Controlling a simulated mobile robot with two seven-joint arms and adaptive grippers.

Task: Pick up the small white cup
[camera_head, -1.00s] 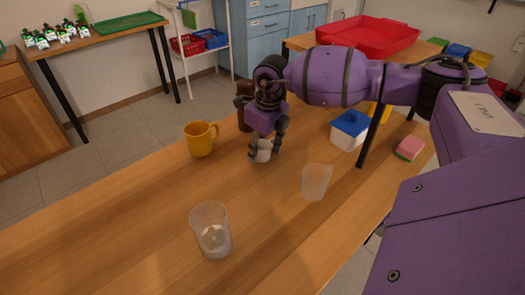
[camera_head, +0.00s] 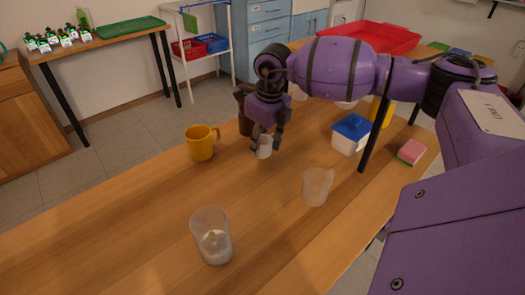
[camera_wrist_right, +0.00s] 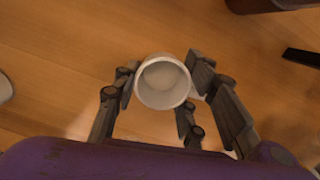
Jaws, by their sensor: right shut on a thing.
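The small white cup (camera_head: 264,147) is between the fingers of my right gripper (camera_head: 265,141). In the right wrist view I look down into the open mouth of the cup (camera_wrist_right: 163,83); the fingers of the right gripper (camera_wrist_right: 165,88) close on it from both sides. The cup looks upright. In the head view it appears slightly above the wooden table (camera_head: 130,220), though the gap beneath it is hard to judge. My left gripper does not show in any view.
A yellow mug (camera_head: 200,144) stands left of the cup. Two clear beakers, one nearer (camera_head: 212,236) and one to the right (camera_head: 317,186), stand in front. A blue-lidded white box (camera_head: 351,134) and a pink sponge (camera_head: 411,152) are at right. The table's left front is clear.

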